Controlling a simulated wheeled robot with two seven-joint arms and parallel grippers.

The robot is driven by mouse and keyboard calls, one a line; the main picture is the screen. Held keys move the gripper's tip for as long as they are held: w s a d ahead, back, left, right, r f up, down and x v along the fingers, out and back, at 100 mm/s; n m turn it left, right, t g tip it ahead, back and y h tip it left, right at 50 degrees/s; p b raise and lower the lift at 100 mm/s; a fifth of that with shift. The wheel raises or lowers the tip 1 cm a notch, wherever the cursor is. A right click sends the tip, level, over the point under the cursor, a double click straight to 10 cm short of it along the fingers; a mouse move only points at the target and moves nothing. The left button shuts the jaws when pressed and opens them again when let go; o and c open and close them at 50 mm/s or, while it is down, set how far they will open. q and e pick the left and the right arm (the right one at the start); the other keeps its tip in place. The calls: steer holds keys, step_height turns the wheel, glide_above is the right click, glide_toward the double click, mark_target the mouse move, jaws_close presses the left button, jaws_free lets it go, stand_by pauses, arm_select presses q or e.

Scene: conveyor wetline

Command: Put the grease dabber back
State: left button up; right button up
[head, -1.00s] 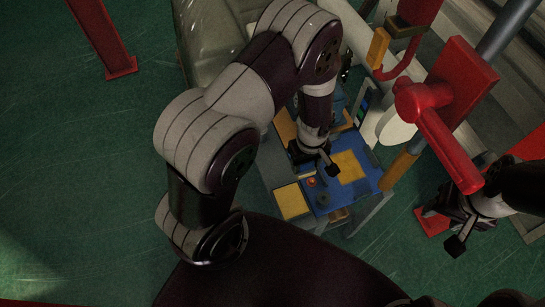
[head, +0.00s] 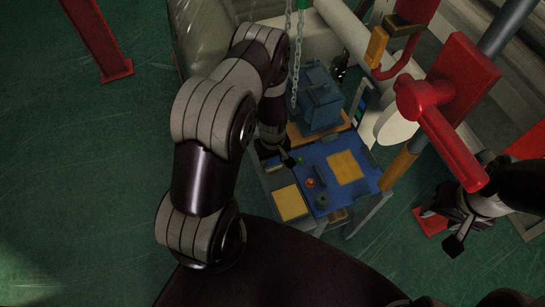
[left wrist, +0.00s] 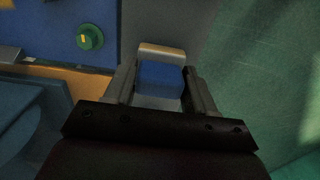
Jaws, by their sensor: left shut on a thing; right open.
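My left gripper (head: 281,155) is over the left edge of the blue-topped workbench (head: 317,164). In the left wrist view its fingers (left wrist: 162,88) are shut on a blue block-like piece with a pale end (left wrist: 160,77), which I take to be the grease dabber. Its lower part is hidden by the gripper. In the head view the held piece is too small and dark to make out. My right gripper (head: 442,228) is open and empty, to the right of the bench over the floor.
The bench carries yellow pads (head: 345,167), a red button (head: 309,183) and a green knob (left wrist: 90,37). A blue box-like housing (head: 320,102) stands behind, near a hanging chain (head: 298,60). A red post and arm (head: 445,130) rise at right.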

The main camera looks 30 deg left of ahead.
arm_select(q)
steer(key=shift+f, duration=0.1)
steer(key=o, duration=1)
steer(key=shift+o, duration=0.2)
